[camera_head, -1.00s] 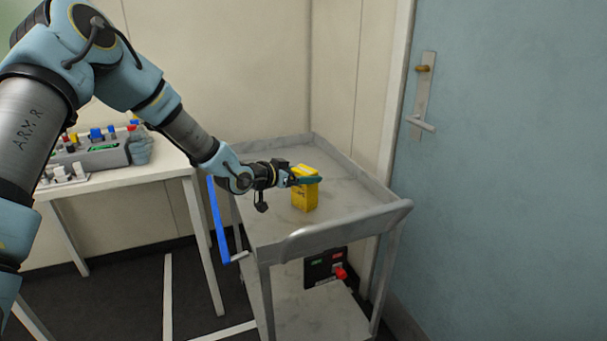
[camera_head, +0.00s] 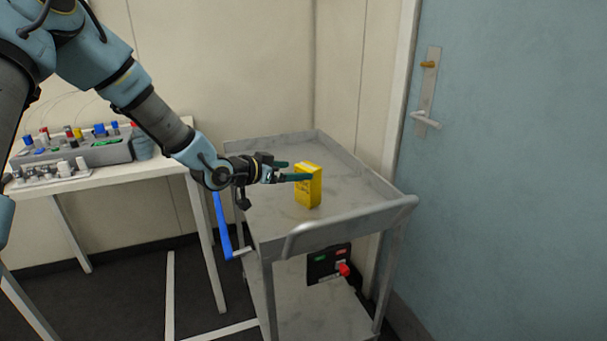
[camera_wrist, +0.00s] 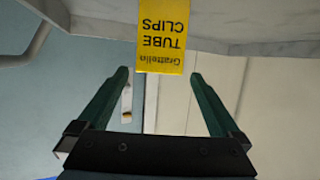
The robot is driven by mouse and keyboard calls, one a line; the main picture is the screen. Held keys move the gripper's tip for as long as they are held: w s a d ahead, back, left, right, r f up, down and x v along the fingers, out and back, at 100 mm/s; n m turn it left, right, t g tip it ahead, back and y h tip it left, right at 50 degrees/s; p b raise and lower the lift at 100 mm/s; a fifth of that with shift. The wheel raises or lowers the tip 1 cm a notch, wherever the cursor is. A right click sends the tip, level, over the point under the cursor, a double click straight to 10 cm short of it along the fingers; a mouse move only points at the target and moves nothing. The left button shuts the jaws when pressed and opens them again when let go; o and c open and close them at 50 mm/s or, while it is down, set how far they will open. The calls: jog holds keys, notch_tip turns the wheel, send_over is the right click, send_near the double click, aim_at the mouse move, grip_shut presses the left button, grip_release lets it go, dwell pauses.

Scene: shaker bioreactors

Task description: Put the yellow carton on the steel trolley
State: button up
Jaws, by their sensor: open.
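The yellow carton (camera_head: 308,186) stands upright on the top shelf of the steel trolley (camera_head: 267,220). In the wrist view the carton (camera_wrist: 162,42) appears upside down, with "Grattelin TUBE CLIPS" printed on it, ahead of the fingertips. My gripper (camera_head: 293,170) is open and empty, just to the left of the carton at about the height of its upper part. In the wrist view both green fingers of my gripper (camera_wrist: 159,75) are spread wider than the carton, with nothing between them.
A white table (camera_head: 110,175) at the left holds a rack (camera_head: 100,150) with several coloured caps. A blue bar (camera_head: 222,225) is at the trolley's left side. A dark box with a red knob (camera_head: 330,264) is on the lower shelf. A blue door (camera_head: 510,150) is at the right.

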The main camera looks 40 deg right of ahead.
jog(key=v, duration=0.6)
jog(key=shift+b, duration=0.35)
jog(key=w+a+f+n+t+y, duration=0.25)
jog(key=w+a+y, duration=0.2)
jog(key=a, duration=0.75)
jog(key=w+a+f+n+t+y, duration=0.15)
jog(key=w+a+n+y, duration=0.35)
jog(key=a, duration=0.7)
jog(key=s+a+r+n+g+y, duration=0.1)
jog(key=s+a+n, duration=0.3)
jog(key=a, duration=0.8)
jog(key=s+a+r+n+g+y, duration=0.1)
jog(key=s+a+n, duration=0.4)
jog(key=a, duration=0.7)
jog(key=shift+s+r+g+y, duration=0.3)
jog(key=shift+s+r+y, duration=0.45)
jog(key=shift+s+y, duration=0.35)
